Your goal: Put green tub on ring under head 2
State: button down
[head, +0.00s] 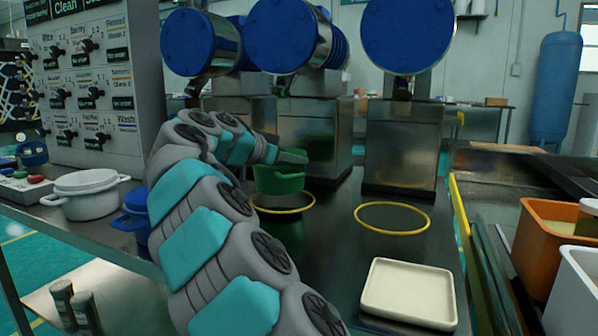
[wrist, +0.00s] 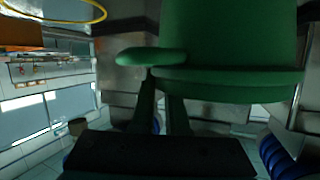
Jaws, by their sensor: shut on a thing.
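The green tub (head: 279,181) is upright in the head view, just above or at the back part of the yellow ring (head: 286,211) in front of the middle machine. I cannot tell whether its base touches the ring. The middle blue head (head: 281,35) hangs above and behind it. My gripper (wrist: 163,92) is shut on the tub's side handle (wrist: 150,57). In the wrist view the green tub (wrist: 228,45) fills the upper right. In the head view my arm partly hides the tub's left side and the gripper.
A second yellow ring (head: 392,217) lies empty to the right. A cream tray (head: 409,292) sits near the front. A white pot (head: 85,196) and a blue pot (head: 134,214) stand left. An orange bin (head: 545,250) is at the right. Metal columns (head: 402,145) stand behind the rings.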

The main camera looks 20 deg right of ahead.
aim_at(299, 182)
jog(key=shift+w+d, duration=0.5)
jog(key=shift+d, duration=0.1)
jog(key=shift+d+f, duration=0.1)
jog(key=shift+f, duration=1.7)
jog(key=c, duration=0.9)
grip_release()
jog(key=v, duration=1.2)
